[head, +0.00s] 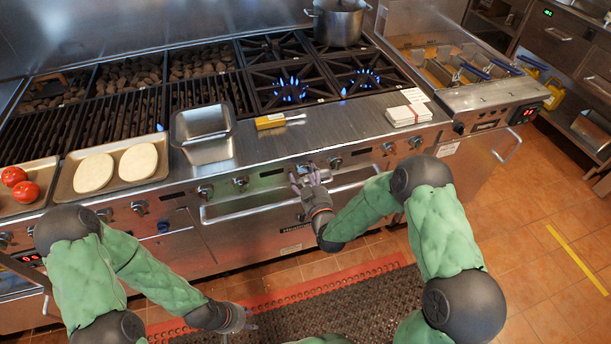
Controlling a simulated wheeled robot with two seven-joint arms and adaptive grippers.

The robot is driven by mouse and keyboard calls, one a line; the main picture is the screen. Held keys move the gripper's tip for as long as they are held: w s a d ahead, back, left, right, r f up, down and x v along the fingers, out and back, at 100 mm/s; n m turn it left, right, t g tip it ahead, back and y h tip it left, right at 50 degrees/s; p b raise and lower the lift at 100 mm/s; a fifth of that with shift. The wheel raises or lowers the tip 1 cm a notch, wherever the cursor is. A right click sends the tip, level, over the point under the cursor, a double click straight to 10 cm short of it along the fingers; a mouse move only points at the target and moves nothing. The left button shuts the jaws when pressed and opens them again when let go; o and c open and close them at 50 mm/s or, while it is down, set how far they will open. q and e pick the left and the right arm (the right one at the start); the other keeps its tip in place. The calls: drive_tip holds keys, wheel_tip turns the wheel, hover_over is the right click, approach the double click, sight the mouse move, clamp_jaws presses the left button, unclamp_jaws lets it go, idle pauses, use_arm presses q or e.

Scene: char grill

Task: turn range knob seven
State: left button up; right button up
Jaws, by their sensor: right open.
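A row of range knobs runs along the steel front panel (180,196). One knob (240,183) shows just left of my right gripper, and another (335,162) shows just right of it. My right gripper (307,178) is open, with its fingers up at the panel around a knob position between those two. The fingers partly hide that knob, and I cannot tell whether they touch it. My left gripper (246,318) hangs low above the floor mat, away from the knobs. Its fingers are too small and dark to tell whether it is open.
Blue flames burn on two burners (291,90). A metal pan (204,134), a yellow-handled tool (278,120) and white cards (408,114) lie on the ledge above. A tray with bread (160,176) is at left. An oven handle (250,210) runs below the knobs.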

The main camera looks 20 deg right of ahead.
drive_tip(key=shift+w, duration=0.15)
drive_tip(key=c, duration=1.1)
drive_tip(key=shift+m, duration=0.3)
drive_tip(key=m+b, duration=0.2)
drive_tip(key=m, duration=0.1)
drive_tip(key=shift+a+f+m, duration=0.1)
drive_tip(key=shift+f+m, duration=0.05)
drive_tip(key=shift+m, duration=0.15)
drive_tip(key=m+b, duration=0.1)
drive_tip(key=m, duration=0.4)
drive_tip(key=shift+b, duration=0.4)
drive_tip(key=m, duration=0.4)
drive_tip(key=shift+a, duration=0.1)
drive_tip(key=shift+c, duration=0.2)
drive_tip(key=shift+r+m, duration=0.2)
drive_tip(key=shift+m, duration=2.1)
